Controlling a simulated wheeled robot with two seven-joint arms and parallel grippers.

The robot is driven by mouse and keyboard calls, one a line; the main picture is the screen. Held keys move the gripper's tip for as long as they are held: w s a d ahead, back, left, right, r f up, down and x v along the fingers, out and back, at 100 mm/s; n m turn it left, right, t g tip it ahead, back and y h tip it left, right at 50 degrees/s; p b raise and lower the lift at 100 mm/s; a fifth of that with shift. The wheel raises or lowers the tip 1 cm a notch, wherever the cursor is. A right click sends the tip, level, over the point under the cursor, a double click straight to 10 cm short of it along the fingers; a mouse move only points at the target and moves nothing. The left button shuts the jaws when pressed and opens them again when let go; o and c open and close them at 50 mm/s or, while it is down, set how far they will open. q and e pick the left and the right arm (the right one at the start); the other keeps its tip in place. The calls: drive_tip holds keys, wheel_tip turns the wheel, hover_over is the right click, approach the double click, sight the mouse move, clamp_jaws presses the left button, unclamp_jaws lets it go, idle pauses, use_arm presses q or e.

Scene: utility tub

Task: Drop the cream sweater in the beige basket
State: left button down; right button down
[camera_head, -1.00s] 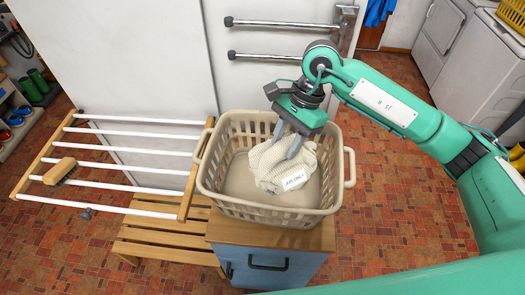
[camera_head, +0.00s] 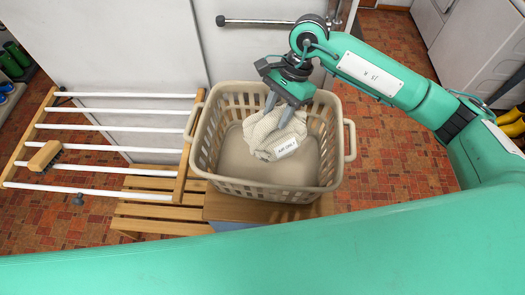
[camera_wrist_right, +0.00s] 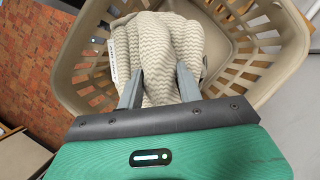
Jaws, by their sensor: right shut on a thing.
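The cream sweater (camera_head: 272,136), a bundled knit with a white label, is inside the beige basket (camera_head: 255,187), toward its back right. My right gripper (camera_head: 278,112) reaches down into the basket and is shut on the sweater. In the right wrist view the sweater (camera_wrist_right: 160,45) shows between and beyond the two fingers of the gripper (camera_wrist_right: 158,85), with the basket's slotted wall (camera_wrist_right: 265,45) around it. I cannot tell whether the sweater touches the basket floor. My left gripper is not in view.
The basket stands on a small wooden-topped cabinet (camera_head: 225,208). A drying rack (camera_head: 120,147) with white bars and a brush (camera_head: 45,156) is at left, above a slatted wooden bench (camera_head: 150,215). A wall rail (camera_head: 265,21) is behind. The basket's left half is empty.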

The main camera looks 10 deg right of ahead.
drive_tip(key=shift+f, duration=0.15)
drive_tip(key=c, duration=1.3)
unclamp_jaws()
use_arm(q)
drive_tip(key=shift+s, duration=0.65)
use_arm(e)
drive_tip(key=o, duration=0.5)
drive_tip(key=shift+c, duration=0.2)
use_arm(q)
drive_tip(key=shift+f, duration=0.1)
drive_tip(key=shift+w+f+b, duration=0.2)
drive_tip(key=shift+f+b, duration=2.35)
drive_tip(key=shift+b, duration=0.05)
use_arm(e)
drive_tip(key=v, duration=1.3)
drive_tip(key=shift+r, duration=0.4)
